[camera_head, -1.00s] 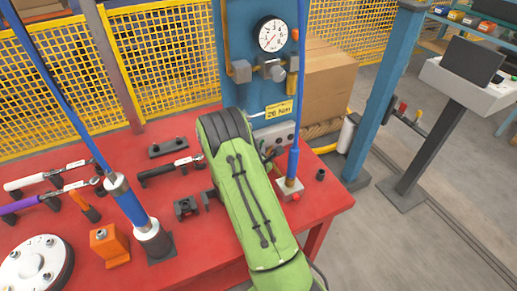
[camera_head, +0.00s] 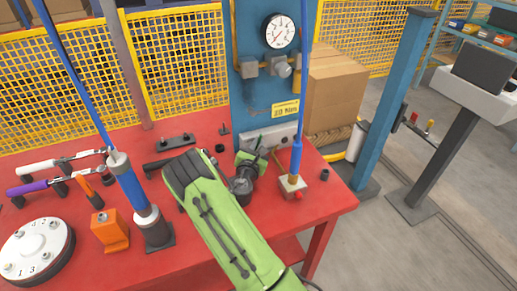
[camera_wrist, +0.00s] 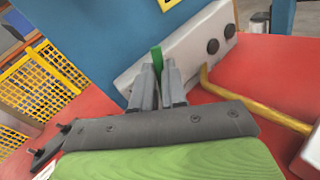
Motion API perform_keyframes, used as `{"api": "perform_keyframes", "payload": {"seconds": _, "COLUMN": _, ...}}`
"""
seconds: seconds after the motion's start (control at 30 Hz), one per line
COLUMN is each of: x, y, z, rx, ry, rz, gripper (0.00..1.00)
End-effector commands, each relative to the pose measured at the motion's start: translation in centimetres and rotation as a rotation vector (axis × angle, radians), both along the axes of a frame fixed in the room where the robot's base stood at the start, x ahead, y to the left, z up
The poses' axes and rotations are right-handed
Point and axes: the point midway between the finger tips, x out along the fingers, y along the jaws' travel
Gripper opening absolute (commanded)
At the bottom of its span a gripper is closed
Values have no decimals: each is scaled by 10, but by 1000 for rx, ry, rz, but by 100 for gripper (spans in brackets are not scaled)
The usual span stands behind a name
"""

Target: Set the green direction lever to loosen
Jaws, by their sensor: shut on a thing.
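The green direction lever (camera_wrist: 156,55) stands up between my fingertips in the wrist view, in front of the light grey panel (camera_wrist: 185,45) with its two dark knobs. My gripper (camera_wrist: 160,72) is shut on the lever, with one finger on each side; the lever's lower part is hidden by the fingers. In the head view my gripper (camera_head: 262,148) is at the grey panel (camera_head: 279,135), at the foot of the blue column. The lever is too small to make out clearly there. I cannot read any loosen marking.
A yellow hose (camera_wrist: 255,110) runs close by in the wrist view. The red table (camera_head: 330,200) holds wrenches, an orange block (camera_head: 110,232) and a numbered round flange (camera_head: 36,250) at left.

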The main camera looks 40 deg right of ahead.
Motion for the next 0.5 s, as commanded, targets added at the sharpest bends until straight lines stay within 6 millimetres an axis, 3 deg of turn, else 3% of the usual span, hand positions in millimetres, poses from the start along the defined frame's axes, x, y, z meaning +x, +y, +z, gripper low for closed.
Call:
{"api": "perform_keyframes", "payload": {"seconds": 0.13, "x": -1, "y": 0, "z": 0, "rx": -1, "ry": 5, "rz": 0, "gripper": 0}}
{"api": "perform_keyframes", "payload": {"seconds": 0.17, "x": -1, "y": 0, "z": 0, "rx": -1, "ry": 5, "rz": 0, "gripper": 15}}
{"api": "perform_keyframes", "payload": {"seconds": 0.3, "x": 0, "y": 0, "z": 0, "rx": 0, "ry": 4, "rz": 0, "gripper": 37}}
{"api": "perform_keyframes", "payload": {"seconds": 0.5, "x": 0, "y": 0, "z": 0, "rx": 1, "ry": 3, "rz": 1, "gripper": 38}}
